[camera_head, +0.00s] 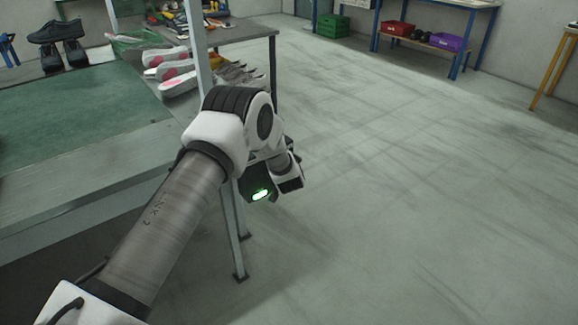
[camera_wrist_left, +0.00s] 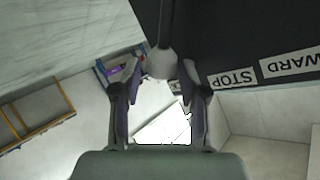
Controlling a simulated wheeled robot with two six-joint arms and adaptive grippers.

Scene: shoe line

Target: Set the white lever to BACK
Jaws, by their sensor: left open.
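The white lever's round knob (camera_wrist_left: 162,64) shows in the left wrist view, at the end of a dark rod that comes down from the top edge. My left gripper (camera_wrist_left: 160,72) is open, with its fingertips on either side of the knob; I cannot tell whether they touch it. The STOP label (camera_wrist_left: 232,79) and a label ending in WARD (camera_wrist_left: 292,62) appear upside down to the right of the knob. No BACK label is readable. In the head view, the wrist hides the gripper's fingers and the lever is not visible.
A workbench with a green mat (camera_head: 70,115) stands at the left, with black shoes (camera_head: 62,45) and pale shoe parts (camera_head: 175,72) on and beyond it. A metal post rises beside my arm.

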